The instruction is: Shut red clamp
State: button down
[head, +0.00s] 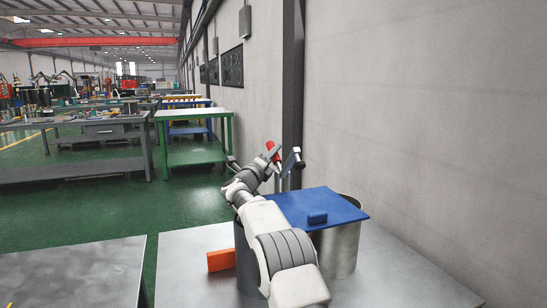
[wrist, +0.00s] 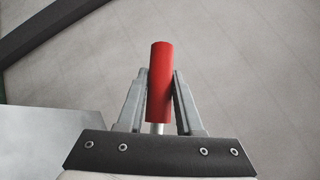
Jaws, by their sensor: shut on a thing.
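The red clamp's handle (wrist: 160,80) stands up between the two grey fingers of my gripper (wrist: 160,100) in the wrist view, with a pale metal stem below it. My gripper is shut on this handle. In the head view the red handle (head: 272,148) shows small at the far end of my arm, beyond the blue plate. My gripper (head: 268,158) is at it, partly hidden by my own wrist. The rest of the clamp is hidden or too small to make out. A metal piece with a dark blue part (head: 294,160) rises just to the right.
A grey wall (head: 430,110) is close behind. A green bench (head: 195,140) stands farther off.

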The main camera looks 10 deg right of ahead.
jog(key=c, duration=0.6)
grip_release()
jog(key=shift+s+a, duration=0.1)
jog(key=shift+v, duration=3.65)
